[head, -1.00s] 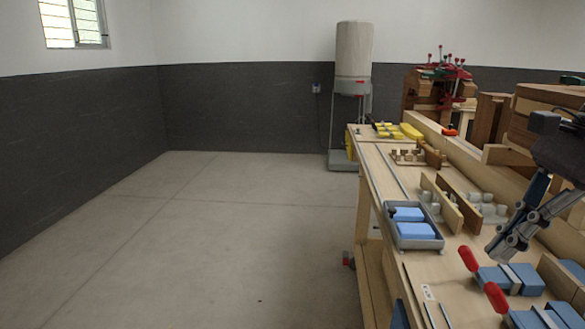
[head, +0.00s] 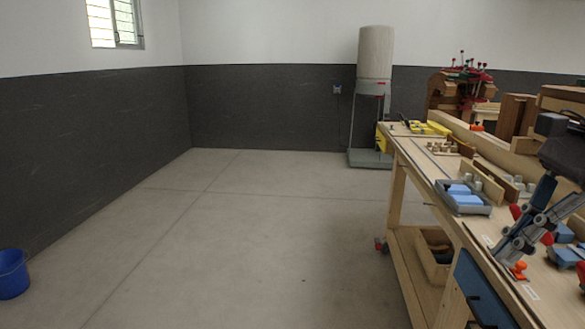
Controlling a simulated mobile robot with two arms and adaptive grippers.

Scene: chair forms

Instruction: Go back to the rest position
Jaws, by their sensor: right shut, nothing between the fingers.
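My right gripper (head: 503,252) is at the right of the head view, over the near part of the workbench (head: 440,172). Its fingers point down and to the left, and they are together with nothing between them. My left gripper does not show in the head view.
A grey tray with blue blocks (head: 463,197) and wooden forms (head: 483,182) sit on the bench. A wooden box (head: 434,262) is on its lower shelf. A dust collector (head: 374,95) stands at the back. A blue bucket (head: 13,274) is at the far left. The floor (head: 250,240) is clear.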

